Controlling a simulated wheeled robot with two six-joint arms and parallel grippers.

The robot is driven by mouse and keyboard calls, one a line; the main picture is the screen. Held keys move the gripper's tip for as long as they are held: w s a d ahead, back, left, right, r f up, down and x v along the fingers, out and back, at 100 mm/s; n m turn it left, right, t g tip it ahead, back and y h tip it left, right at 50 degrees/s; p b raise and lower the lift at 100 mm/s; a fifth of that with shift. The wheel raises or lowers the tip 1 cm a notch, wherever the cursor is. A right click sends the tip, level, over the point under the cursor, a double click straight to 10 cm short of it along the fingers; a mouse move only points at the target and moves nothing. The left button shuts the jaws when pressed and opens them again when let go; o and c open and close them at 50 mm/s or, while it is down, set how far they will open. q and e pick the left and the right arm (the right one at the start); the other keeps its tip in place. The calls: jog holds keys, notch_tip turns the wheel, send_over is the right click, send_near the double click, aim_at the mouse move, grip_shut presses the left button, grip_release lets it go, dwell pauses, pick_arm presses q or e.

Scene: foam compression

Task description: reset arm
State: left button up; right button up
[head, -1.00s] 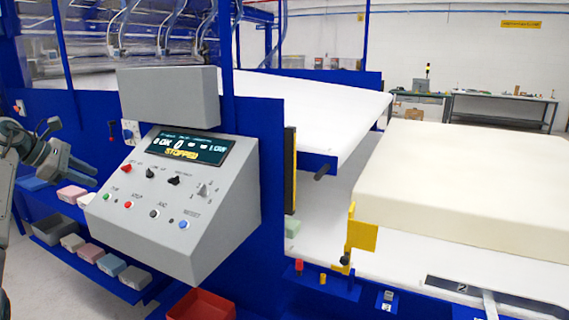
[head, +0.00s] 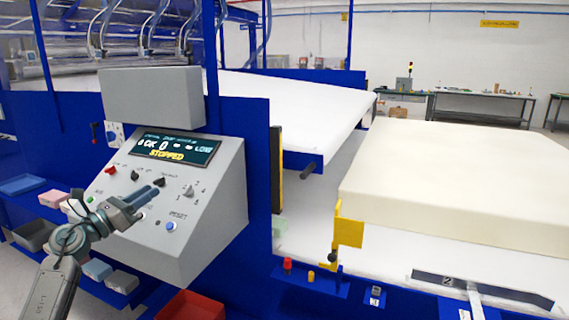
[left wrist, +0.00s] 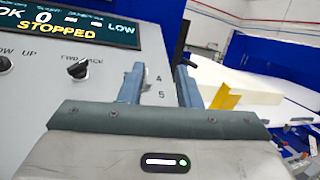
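My left gripper (head: 154,190) is in front of the grey control panel (head: 215,195), over its middle part. Its two blue-grey fingers show apart and empty in the left wrist view (left wrist: 160,82). The panel's display (head: 177,148) reads OK, 0, LOW and STOPPED. Black knobs (head: 160,182) and a numbered selector (head: 188,191) are near the fingertips. The blue RESET button (head: 170,226) shows below the gripper. The arm and gripper hide some lower buttons. Contact with the panel cannot be told. My right gripper is not in view.
A thick cream foam block (head: 450,180) lies on the white table at right, beside a yellow bracket (head: 349,231). A red bin (head: 192,307) stands below the panel. Small bins and sample blocks (head: 97,269) line the blue ledge at lower left.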

pick_arm(q)
jog(key=s+a+f+n+g+y, duration=0.1)
jog(key=s+f+n+y, duration=0.95)
jog(key=n, duration=0.65)
jog(key=s+f+n+g+y, duration=0.1)
jog(key=s+f+n+y, duration=0.7)
jog(key=s+f+n, duration=0.65)
jog(key=s+d+f+n+g+h, duration=0.2)
jog(key=s+d+f+n+g, duration=0.15)
jog(key=s, duration=0.45)
jog(key=s+d+f+n+g+h, duration=0.1)
jog(key=s+d+f+n+g, duration=0.3)
jog(key=s, duration=0.4)
jog(key=s+d+f+n+g+h, duration=0.2)
jog(key=s+f+g, duration=0.25)
jog(key=s, duration=0.35)
jog(key=s+a+f+x, duration=0.1)
jog(key=s+x, duration=0.2)
jog(key=x, duration=1.2)
jog(key=s+x, duration=0.4)
jog(key=x, duration=1.1)
jog(key=s+a+f+g, duration=0.1)
jog(key=s+f, duration=1.6)
jog(key=f, duration=0.2)
jog(key=shift+s+f, duration=0.3)
jog(key=shift+s, duration=0.05)
